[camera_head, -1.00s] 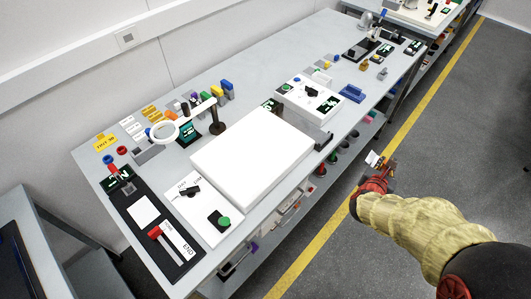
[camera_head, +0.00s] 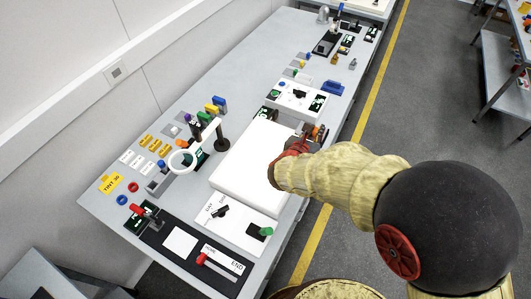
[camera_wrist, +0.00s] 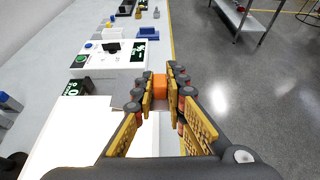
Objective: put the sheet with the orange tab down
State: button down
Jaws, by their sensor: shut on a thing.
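My gripper (camera_head: 313,136) is over the right edge of the white light panel (camera_head: 250,168). In the wrist view my gripper (camera_wrist: 160,88) is shut on the orange tab (camera_wrist: 159,87), which sits between the fingertips. The tab also shows as a small orange patch in the head view (camera_head: 317,131). A pale area lies below the tab between the fingers; I cannot clearly tell the sheet from the bright panel. Whether the sheet touches the panel is also unclear.
A magnifier ring (camera_head: 183,161) on a dark post stands left of the panel. A white switch box (camera_head: 298,97) is beyond it, and a white plate with a green knob (camera_head: 236,222) is in front. Open floor lies right of the bench.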

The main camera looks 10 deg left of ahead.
jog(key=shift+s+a, duration=0.15)
jog(key=shift+a, duration=0.3)
jog(key=s+a+f+b, duration=0.15)
jog(key=a+f, duration=0.25)
jog(key=a, duration=0.4)
send_over(270, 163)
jog(key=d, duration=0.1)
notch_tip(270, 163, down, 4)
jog(key=shift+w+f+b, duration=0.1)
jog(key=shift+f+b, duration=0.1)
jog(key=shift+b, duration=0.15)
jog(key=shift+a+f, duration=0.25)
jog(key=shift+f, duration=0.05)
jog(key=shift+a+f+b, duration=0.15)
jog(key=shift+f+b, duration=0.15)
jog(key=shift+f, duration=0.65)
jog(key=shift+a+f+b, duration=0.15)
jog(key=shift+f+b, duration=0.15)
jog(key=shift+f, duration=0.6)
jog(key=shift+f, duration=0.15)
jog(key=c, duration=1.8)
grip_release()
jog(key=shift+s, duration=0.2)
